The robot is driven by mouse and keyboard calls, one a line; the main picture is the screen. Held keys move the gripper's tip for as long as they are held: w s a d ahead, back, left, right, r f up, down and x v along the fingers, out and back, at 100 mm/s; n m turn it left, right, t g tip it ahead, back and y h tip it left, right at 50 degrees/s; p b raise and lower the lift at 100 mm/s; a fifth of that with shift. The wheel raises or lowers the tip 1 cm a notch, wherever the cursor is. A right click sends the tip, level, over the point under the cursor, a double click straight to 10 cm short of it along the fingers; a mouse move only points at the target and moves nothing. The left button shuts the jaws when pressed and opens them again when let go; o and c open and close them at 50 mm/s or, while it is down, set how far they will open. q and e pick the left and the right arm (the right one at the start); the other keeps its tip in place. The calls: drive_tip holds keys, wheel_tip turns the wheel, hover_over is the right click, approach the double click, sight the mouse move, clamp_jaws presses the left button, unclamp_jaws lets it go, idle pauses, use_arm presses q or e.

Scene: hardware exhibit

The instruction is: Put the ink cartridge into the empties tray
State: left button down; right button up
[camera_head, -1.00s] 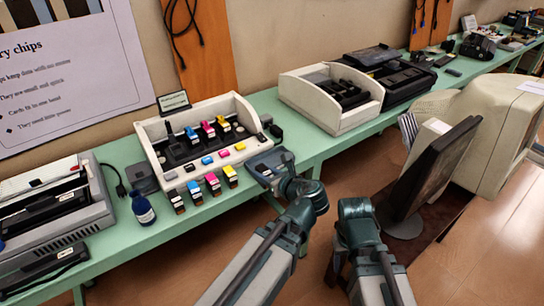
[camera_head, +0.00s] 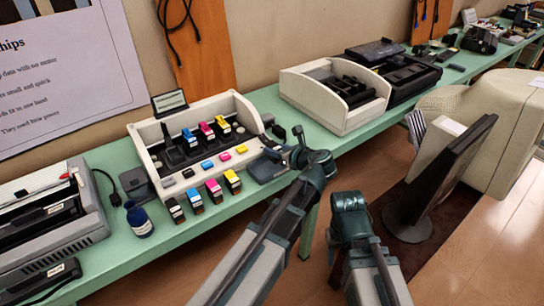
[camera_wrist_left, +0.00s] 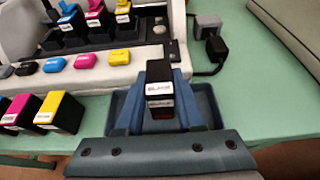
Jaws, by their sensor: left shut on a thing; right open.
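My left gripper (camera_wrist_left: 160,108) is shut on a black ink cartridge (camera_wrist_left: 159,78) with a white label reading BLACK. It holds the cartridge over a shallow blue-grey tray (camera_wrist_left: 205,105), whose floor is partly hidden by the fingers. In the head view, my left gripper (camera_head: 280,152) is above the same tray (camera_head: 264,172), at the right of the printer exhibit. The held cartridge is hard to make out there. My right gripper (camera_head: 335,243) is open, low beside the table, its fingers mostly hidden by my wrist.
The cream printer exhibit (camera_head: 143,142) holds coloured cartridges and has coloured buttons. Several cartridges (camera_head: 214,191) stand in a row before it. A blue bottle (camera_head: 139,219) and grey printer (camera_head: 50,228) are left. A second cream housing (camera_head: 296,92) and a monitor (camera_head: 447,165) are right.

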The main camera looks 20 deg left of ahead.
use_arm(q)
wheel_tip(320, 180, down, 3)
drive_tip(key=shift+s+r+b, duration=0.1)
drive_tip(key=shift+r+b, duration=0.1)
drive_tip(key=shift+b, duration=0.4)
drive_tip(key=shift+s+d+f+b, duration=0.1)
drive_tip(key=shift+d+f+b, duration=0.05)
drive_tip(key=shift+f+b, duration=0.15)
use_arm(e)
wheel_tip(320, 180, down, 3)
drive_tip(key=shift+f, duration=0.1)
use_arm(q)
drive_tip(key=shift+f, duration=0.1)
drive_tip(key=c, duration=0.5)
unclamp_jaws()
use_arm(e)
drive_tip(key=shift+f, duration=0.1)
